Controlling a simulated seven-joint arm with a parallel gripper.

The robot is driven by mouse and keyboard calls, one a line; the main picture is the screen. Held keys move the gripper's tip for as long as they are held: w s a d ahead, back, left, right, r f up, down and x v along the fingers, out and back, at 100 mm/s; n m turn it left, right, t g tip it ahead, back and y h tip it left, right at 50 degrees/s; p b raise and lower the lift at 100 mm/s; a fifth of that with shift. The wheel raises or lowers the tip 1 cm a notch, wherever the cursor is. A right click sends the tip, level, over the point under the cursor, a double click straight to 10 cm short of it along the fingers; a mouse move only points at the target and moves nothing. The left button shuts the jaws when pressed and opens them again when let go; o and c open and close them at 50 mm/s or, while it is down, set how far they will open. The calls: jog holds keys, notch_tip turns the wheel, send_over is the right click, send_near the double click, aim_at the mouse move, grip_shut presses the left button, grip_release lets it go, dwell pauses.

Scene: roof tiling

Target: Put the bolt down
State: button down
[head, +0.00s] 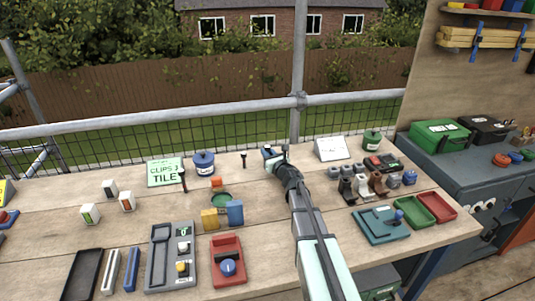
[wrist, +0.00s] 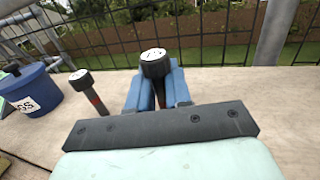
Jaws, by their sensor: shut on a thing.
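My gripper (wrist: 157,95) has blue fingers, shut on a bolt (wrist: 154,62) with a thick dark head and a marked white top. The bolt looks roughly upright; its lower end is hidden behind the gripper, so I cannot tell whether it touches the wooden bench (head: 330,225). In the head view my gripper (head: 273,154) is near the back edge of the bench. A second bolt (wrist: 83,80) with a white top and reddish band stands to its left, apart from it; it also shows in the head view (head: 243,157).
A blue pot (head: 203,163), a dark-topped upright piece (head: 182,180) and a green sign (head: 165,172) stand left. A white sign (head: 331,149) and a green pot (head: 372,141) stand right. Mesh and a rail post (head: 299,60) rise behind. Some bare bench surrounds my gripper.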

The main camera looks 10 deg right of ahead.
jog(key=shift+f, duration=0.1)
jog(key=c, duration=1.1)
grip_release()
jog(key=shift+o, duration=0.2)
jog(key=shift+s, duration=0.2)
jog(key=v, duration=1.1)
jog(key=shift+s, duration=0.3)
